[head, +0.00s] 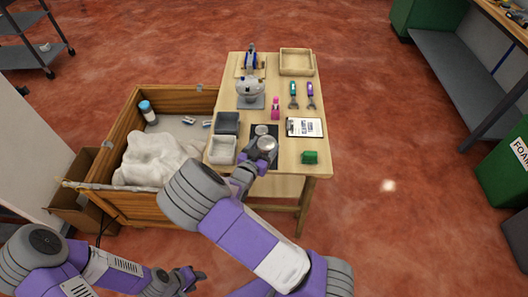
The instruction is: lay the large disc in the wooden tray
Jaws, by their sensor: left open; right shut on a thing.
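The wooden tray (283,72) is a shallow, pale box at the far right corner of the table, and it looks empty. A large, round, silver-grey disc (267,143) is at the fingertips of my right gripper (262,155), near the table's front edge. The gripper is shut on the disc; its fingers are mostly hidden by my wrist. A smaller grey disc (261,130) lies just behind it on a black mat (274,130). My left gripper (194,278) is open and empty, low in front of the table and away from it.
A grey tray (227,123) and a white tray (222,150) stand left of the mat. A press-like device (250,88), pink bottle (275,107), two tools (302,94), clipboard (304,127) and green block (310,157) occupy the table. A wooden crate (120,125) adjoins the left side.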

